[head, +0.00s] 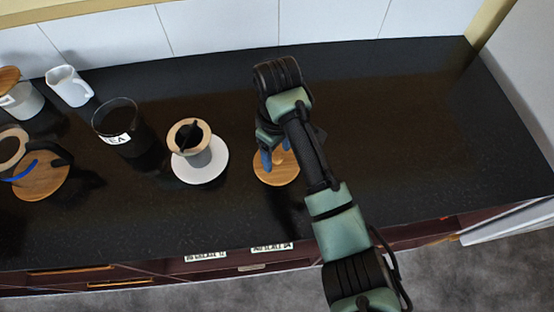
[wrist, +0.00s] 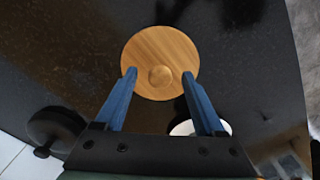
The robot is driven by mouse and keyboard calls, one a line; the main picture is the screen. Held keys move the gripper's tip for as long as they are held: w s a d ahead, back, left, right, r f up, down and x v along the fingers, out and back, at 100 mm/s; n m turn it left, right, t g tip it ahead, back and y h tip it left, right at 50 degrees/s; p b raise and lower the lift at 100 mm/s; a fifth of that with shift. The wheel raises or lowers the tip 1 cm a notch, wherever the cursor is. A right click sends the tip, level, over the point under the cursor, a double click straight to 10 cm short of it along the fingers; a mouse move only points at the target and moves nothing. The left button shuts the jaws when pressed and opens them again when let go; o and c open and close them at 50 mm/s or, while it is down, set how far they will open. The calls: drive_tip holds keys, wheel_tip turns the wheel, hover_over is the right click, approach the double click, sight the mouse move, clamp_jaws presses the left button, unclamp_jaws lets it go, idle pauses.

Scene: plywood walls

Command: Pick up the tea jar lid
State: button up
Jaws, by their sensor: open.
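The tea jar lid, a round light-wood disc (head: 276,176) with a small knob, lies flat on the black counter. It also shows in the wrist view (wrist: 160,42). My gripper (head: 272,158) is open above the lid, its two blue fingers pointing down. In the wrist view the fingertips of my gripper (wrist: 159,75) are on either side of the knob, apart from it. I cannot tell their exact height over the lid. The dark glass jar marked TEA (head: 116,142) stands uncovered to the left on the counter.
A white saucer (head: 218,171) with a wood-rimmed cup (head: 196,157) stands just left of the lid. Farther left are a white pitcher (head: 69,86), a lidded jar (head: 22,102) and a wooden disc (head: 42,188) beside another container. The counter's right side is clear.

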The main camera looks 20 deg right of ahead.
drive_tip(key=shift+f, duration=0.15)
drive_tip(key=shift+c, duration=0.2)
clamp_jaws()
